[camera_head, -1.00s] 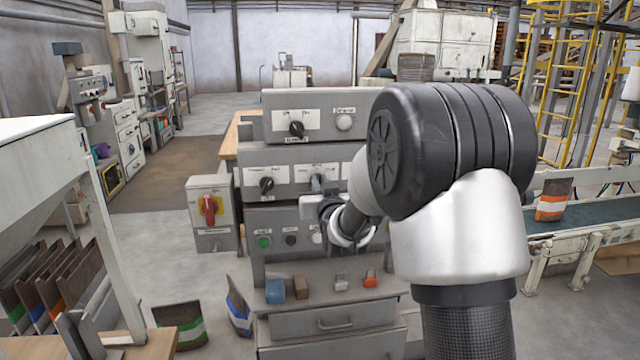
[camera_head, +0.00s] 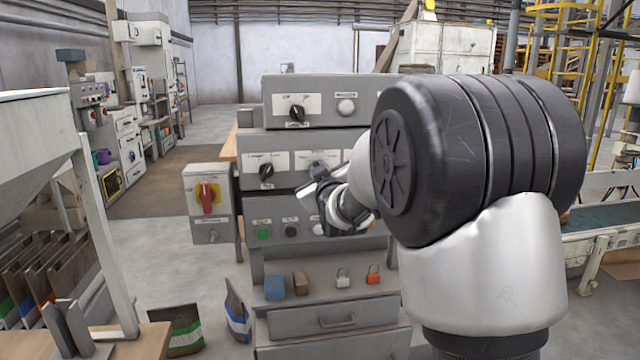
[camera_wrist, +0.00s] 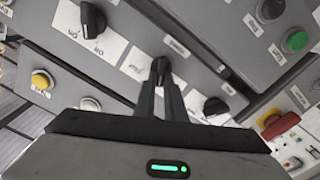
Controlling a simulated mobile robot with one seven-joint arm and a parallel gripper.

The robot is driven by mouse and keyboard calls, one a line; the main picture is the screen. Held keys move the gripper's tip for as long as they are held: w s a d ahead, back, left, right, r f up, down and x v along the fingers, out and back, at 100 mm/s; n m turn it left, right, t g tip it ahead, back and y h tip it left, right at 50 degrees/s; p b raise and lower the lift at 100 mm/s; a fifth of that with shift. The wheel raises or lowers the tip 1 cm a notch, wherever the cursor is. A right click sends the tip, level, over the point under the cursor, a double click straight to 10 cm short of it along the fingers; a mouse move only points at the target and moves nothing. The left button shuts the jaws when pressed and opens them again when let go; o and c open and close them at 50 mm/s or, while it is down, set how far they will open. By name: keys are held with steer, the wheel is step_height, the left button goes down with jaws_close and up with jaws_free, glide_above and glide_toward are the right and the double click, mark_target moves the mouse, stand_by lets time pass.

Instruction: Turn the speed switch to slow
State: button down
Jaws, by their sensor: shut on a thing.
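My gripper (camera_wrist: 160,76) is shut on a black rotary switch (camera_wrist: 161,64) on a white label plate of the grey control panel. In the head view my gripper (camera_head: 314,182) is at the middle row of the panel (camera_head: 262,144), and the arm hides part of that row. Another black rotary switch (camera_head: 266,170) is left of it and also shows in the wrist view (camera_wrist: 214,106). A further black switch (camera_wrist: 93,19) is on the other side in the wrist view. The label text is too small to read, so I cannot tell the held switch's marked position.
A red rotary switch on yellow (camera_head: 206,196) is on a box at the panel's left. A black switch (camera_head: 297,114) is in the top row, and a green button (camera_head: 264,232) below. Small blocks and padlocks lie on the ledge (camera_head: 320,296). Bags stand on the floor at left.

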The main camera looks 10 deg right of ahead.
steer(key=shift+a+f+n+b, duration=0.1)
steer(key=shift+f+n+b, duration=0.05)
steer(key=shift+n+b, duration=0.85)
steer(key=shift+a+f+n+b, duration=0.1)
steer(key=shift+n+b, duration=0.65)
steer(key=shift+n, duration=0.45)
steer(key=c, duration=1.8)
jaws_free()
steer(key=shift+r, duration=0.1)
steer(key=s+p, duration=0.1)
steer(key=s, duration=1.6)
steer(key=shift+s, duration=0.2)
